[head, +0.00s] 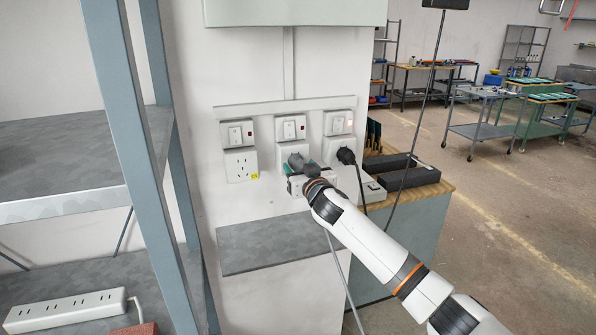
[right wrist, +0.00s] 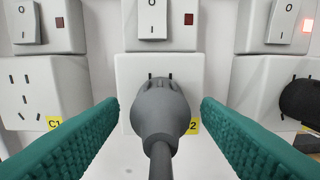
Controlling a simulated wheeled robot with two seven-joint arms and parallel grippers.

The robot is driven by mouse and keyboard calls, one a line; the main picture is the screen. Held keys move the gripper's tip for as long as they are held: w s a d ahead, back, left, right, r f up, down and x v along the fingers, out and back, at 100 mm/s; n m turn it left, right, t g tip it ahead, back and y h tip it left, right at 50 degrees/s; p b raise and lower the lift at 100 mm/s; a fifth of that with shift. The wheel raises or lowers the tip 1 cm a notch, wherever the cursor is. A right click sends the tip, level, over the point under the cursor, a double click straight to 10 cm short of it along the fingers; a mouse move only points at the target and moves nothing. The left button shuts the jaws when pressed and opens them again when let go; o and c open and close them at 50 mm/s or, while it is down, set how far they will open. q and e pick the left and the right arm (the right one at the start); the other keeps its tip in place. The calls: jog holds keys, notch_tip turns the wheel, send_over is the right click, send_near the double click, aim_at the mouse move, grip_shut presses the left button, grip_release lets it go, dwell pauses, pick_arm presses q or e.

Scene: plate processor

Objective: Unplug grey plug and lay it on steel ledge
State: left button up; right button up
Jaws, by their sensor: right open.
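The grey plug (head: 296,160) sits at the middle wall socket (head: 283,158), its cable leading toward me in the right wrist view. There the plug (right wrist: 160,108) covers the lower part of the socket face (right wrist: 188,70). My right gripper (head: 302,171) is in front of this socket. Its two green fingers (right wrist: 160,106) are spread on either side of the plug, with a gap on both sides. The steel ledge (head: 262,245) is a bare grey surface on the wall below the sockets. My left gripper is out of view.
The left socket (head: 239,165) is empty. A black plug (head: 346,156) sits in the right socket, its switch light lit. A steel shelf (head: 70,158) with a white power strip (head: 66,309) stands at left. A wooden-topped cabinet (head: 425,195) with dark boxes is at right.

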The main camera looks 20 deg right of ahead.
jog(key=shift+w, duration=0.8)
dwell(0.7)
grip_shut()
jog(key=shift+s, duration=0.2)
jog(key=shift+s+r+p, duration=0.1)
jog(key=shift+s+p, duration=0.2)
jog(key=shift+s, duration=0.45)
jog(key=s+p, duration=0.1)
jog(key=s, duration=0.3)
jog(key=shift+s+d+p, duration=0.1)
jog(key=shift+d+p, duration=0.05)
jog(key=shift+p, duration=0.2)
dwell(0.3)
